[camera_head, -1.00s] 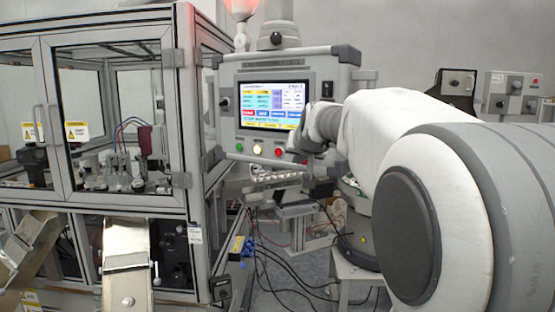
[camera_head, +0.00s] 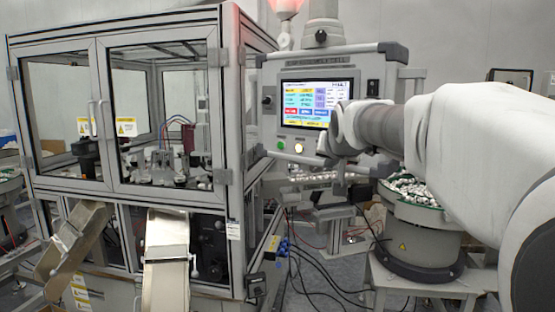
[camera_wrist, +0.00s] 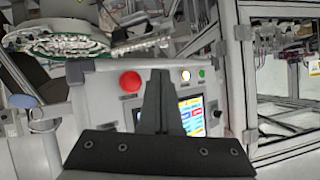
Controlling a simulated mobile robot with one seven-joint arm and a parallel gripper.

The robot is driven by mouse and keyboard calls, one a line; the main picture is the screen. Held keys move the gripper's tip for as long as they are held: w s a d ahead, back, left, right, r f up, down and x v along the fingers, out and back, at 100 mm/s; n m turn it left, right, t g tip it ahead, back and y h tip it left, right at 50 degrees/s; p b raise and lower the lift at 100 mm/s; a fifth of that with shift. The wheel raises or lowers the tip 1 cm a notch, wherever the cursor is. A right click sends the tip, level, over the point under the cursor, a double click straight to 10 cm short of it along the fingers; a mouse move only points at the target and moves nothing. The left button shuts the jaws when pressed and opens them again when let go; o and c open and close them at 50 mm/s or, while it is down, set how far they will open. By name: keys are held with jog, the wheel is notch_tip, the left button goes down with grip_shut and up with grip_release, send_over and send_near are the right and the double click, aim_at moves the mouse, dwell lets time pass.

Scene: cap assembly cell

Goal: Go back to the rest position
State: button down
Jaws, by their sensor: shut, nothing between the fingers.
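My gripper (camera_wrist: 160,78) is shut and empty. In the wrist view its dark fingers lie together in front of the control panel and cover part of the touchscreen (camera_wrist: 192,115). In the head view my gripper end is in front of the lower right of the control panel (camera_head: 262,80); its fingertips are hard to make out there. The arm comes in from the right. The wrist view shows the panel upside down, with a red button (camera_wrist: 130,81), a lit white-yellow button (camera_wrist: 185,75) and a green button (camera_wrist: 201,73). The red button is hidden in the head view.
A glass-doored machine cabinet (camera_head: 228,120) stands left of the panel, with metal chutes (camera_head: 166,250) below. A round feeder bowl (camera_head: 415,212) full of small parts stands below my arm. Cables (camera_head: 310,275) hang to the floor between cabinet and feeder.

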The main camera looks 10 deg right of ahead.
jog(key=s+a+f+n+g+y, duration=0.1)
jog(key=s+a+f+g, duration=0.1)
jog(key=s+f, duration=0.5)
jog(key=s+a+f+n+g, duration=0.2)
jog(key=s+a+f, duration=0.3)
jog(key=s, duration=0.9)
jog(key=s+a+f+n+g+y, duration=0.1)
jog(key=s+a+f+n+g, duration=0.1)
jog(key=s+f, duration=0.6)
jog(key=shift+s+a+f+g+y, duration=0.3)
jog(key=shift+s+a, duration=0.5)
jog(key=shift+s, duration=0.4)
jog(key=c, duration=1.5)
grip_release()
jog(key=shift+c, duration=0.2)
